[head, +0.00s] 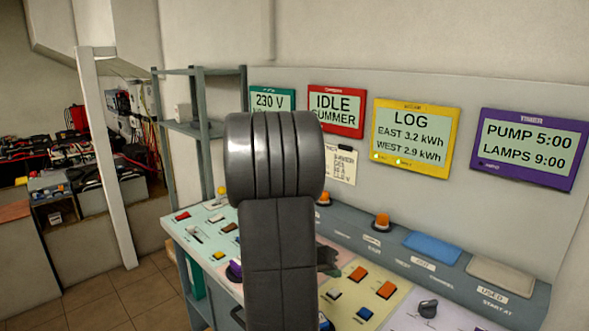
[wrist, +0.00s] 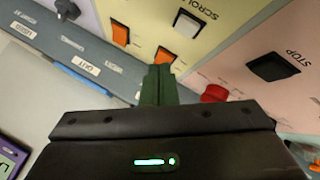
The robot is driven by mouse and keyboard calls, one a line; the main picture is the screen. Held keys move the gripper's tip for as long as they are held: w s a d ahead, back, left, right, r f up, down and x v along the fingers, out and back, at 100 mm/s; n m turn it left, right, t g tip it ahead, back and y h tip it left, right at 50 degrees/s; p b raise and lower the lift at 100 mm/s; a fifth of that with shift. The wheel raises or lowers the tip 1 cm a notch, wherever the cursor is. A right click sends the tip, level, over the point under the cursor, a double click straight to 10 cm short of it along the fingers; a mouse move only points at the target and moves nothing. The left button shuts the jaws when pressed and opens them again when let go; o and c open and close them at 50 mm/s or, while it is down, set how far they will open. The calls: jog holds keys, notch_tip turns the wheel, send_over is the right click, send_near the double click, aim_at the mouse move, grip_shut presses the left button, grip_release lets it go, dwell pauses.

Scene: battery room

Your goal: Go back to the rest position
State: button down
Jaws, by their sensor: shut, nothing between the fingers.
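My gripper (wrist: 158,74) shows in the wrist view as two dark green fingers pressed together, with nothing between them. It is over the console's yellow panel (wrist: 228,12), close to an orange button (wrist: 165,55); I cannot tell whether it touches anything. In the head view my own arm stands upright in the middle and hides much of the console (head: 176,222) and most of the gripper.
Around the fingers are a white button (wrist: 188,24), a red knob (wrist: 214,93) and a black STOP button (wrist: 273,67). Behind the console hang a red IDLE display (head: 336,110), a yellow LOG display (head: 411,137) and a purple timer display (head: 528,148). Open floor (head: 130,295) lies left.

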jog(key=b, duration=0.4)
jog(key=shift+f, duration=0.2)
jog(key=shift+s+f, duration=0.2)
jog(key=shift+w+r+p, duration=0.1)
jog(key=shift+r+p, duration=0.5)
jog(key=shift+p, duration=0.25)
jog(key=shift+w+p, duration=0.1)
jog(key=shift+p, duration=0.4)
jog(key=shift+r+p, duration=0.1)
jog(key=shift+p, duration=0.3)
jog(key=shift+p, duration=1.25)
